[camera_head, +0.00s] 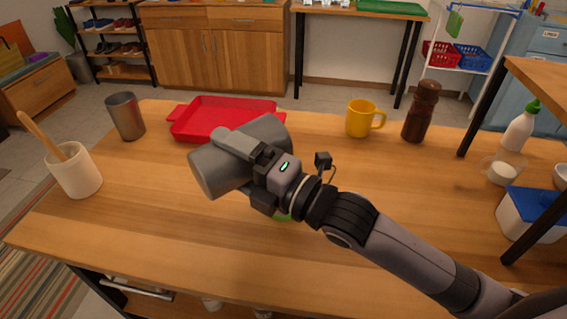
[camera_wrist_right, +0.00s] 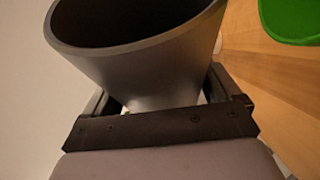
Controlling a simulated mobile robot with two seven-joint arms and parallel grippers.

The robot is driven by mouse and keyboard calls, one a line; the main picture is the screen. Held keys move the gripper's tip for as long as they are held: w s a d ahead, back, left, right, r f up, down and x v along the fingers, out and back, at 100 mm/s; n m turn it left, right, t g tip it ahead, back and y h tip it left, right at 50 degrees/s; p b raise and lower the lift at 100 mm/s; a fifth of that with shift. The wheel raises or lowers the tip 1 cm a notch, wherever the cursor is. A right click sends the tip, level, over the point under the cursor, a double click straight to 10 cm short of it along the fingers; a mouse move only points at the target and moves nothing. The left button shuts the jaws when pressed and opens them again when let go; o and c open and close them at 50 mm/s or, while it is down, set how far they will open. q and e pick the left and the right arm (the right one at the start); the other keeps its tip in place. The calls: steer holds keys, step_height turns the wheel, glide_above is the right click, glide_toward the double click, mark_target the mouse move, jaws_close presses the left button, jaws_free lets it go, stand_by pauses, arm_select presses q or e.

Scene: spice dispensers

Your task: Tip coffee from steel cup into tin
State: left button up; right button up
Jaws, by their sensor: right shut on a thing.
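My right gripper (camera_head: 245,150) is shut on a grey metal cup (camera_head: 212,173), which looks like the steel cup, held tilted well over on its side above the middle of the table. In the right wrist view the cup (camera_wrist_right: 150,75) fills the top, with a wide rim and a dark inside; no coffee can be made out. A green thing (camera_head: 284,215) is mostly hidden below the gripper; its corner shows in the right wrist view (camera_wrist_right: 290,18). A second grey metal vessel (camera_head: 125,117) stands upright at the back left. I cannot tell which thing is the tin.
A red tray (camera_head: 190,131) lies behind the held cup. A white crock with a wooden spoon (camera_head: 76,172) stands at left. A yellow mug (camera_head: 360,119) and a brown pepper mill (camera_head: 421,113) stand at the back. A blue-lidded container (camera_head: 522,220) is at right. The front left table is clear.

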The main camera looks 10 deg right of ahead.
mark_target(259, 132)
steer(key=shift+w+d+r+m+t+p, duration=0.15)
steer(key=shift+d+r+m+t+p, duration=0.2)
steer(key=shift+r+m, duration=0.5)
steer(key=shift+w+d+r+m+t+p, duration=0.2)
steer(key=shift+d+r+m+t, duration=0.2)
steer(key=shift+m, duration=0.75)
stand_by(0.3)
steer(key=shift+w+d+r+m+t+p, duration=0.2)
steer(key=shift+d+r+m+t, duration=0.2)
steer(key=shift+m, duration=0.4)
steer(key=shift+w+d+r+m+t+p, duration=0.1)
steer(key=shift+d+r+m+t+p, duration=0.2)
steer(key=shift+m, duration=0.5)
steer(key=shift+w+d+r+m+t+p, duration=0.15)
steer(key=shift+d+r+m+t, duration=0.25)
steer(key=shift+m, duration=0.4)
stand_by(0.7)
